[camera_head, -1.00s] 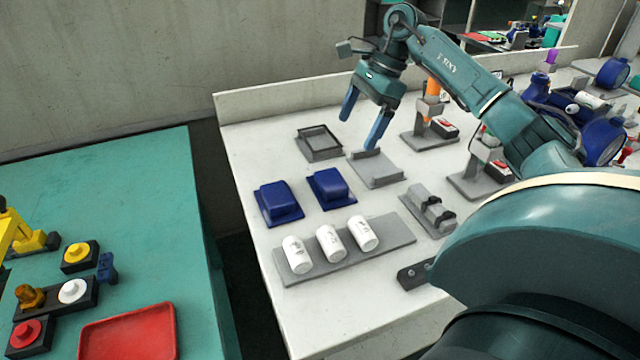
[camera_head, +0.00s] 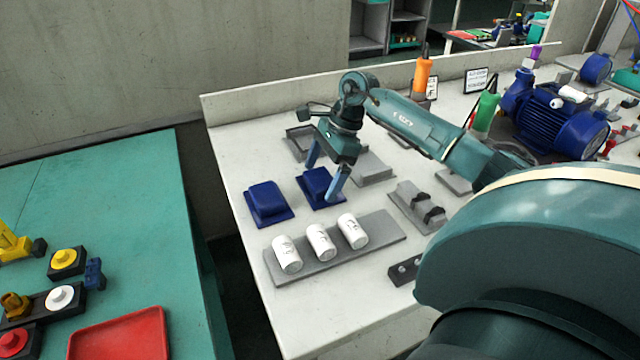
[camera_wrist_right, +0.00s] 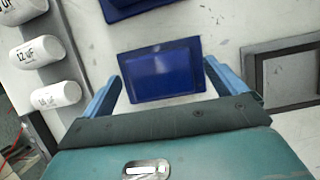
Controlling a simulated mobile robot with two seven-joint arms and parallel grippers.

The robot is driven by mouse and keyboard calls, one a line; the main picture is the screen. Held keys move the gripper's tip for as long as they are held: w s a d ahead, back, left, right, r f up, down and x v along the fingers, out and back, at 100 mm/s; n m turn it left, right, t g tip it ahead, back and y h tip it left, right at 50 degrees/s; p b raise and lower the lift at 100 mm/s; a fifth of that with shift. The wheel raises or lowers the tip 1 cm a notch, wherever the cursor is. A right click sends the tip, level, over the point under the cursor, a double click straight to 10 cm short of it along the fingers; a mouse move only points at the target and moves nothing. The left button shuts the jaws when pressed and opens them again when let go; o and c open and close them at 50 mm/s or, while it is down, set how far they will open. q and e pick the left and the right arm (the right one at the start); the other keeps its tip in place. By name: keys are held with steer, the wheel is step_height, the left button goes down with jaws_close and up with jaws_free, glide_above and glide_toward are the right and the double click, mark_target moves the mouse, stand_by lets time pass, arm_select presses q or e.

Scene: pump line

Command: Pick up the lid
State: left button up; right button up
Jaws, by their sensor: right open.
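Two blue lids with flat flanges lie on the white table. The right-hand lid (camera_head: 317,184) is under my right gripper (camera_head: 324,178) in the head view. The other blue lid (camera_head: 267,202) lies to its left. In the right wrist view, one blue lid (camera_wrist_right: 162,72) sits between the two blue fingers of my right gripper (camera_wrist_right: 163,85), and part of the other lid (camera_wrist_right: 135,5) shows at the top edge. The right gripper is open, its fingers on either side of the lid; contact cannot be told. My left gripper is not in view.
Several parts surround the lid: a grey plate (camera_head: 384,246) with three white capacitors in front, a grey open frame (camera_head: 295,147) behind, a grey block (camera_head: 376,172) and clamp fixture (camera_head: 418,206) to the right. A green table (camera_head: 120,210) stands left, across a gap.

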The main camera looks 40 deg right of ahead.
steer(key=c, duration=1.1)
steer(key=shift+r, duration=0.1)
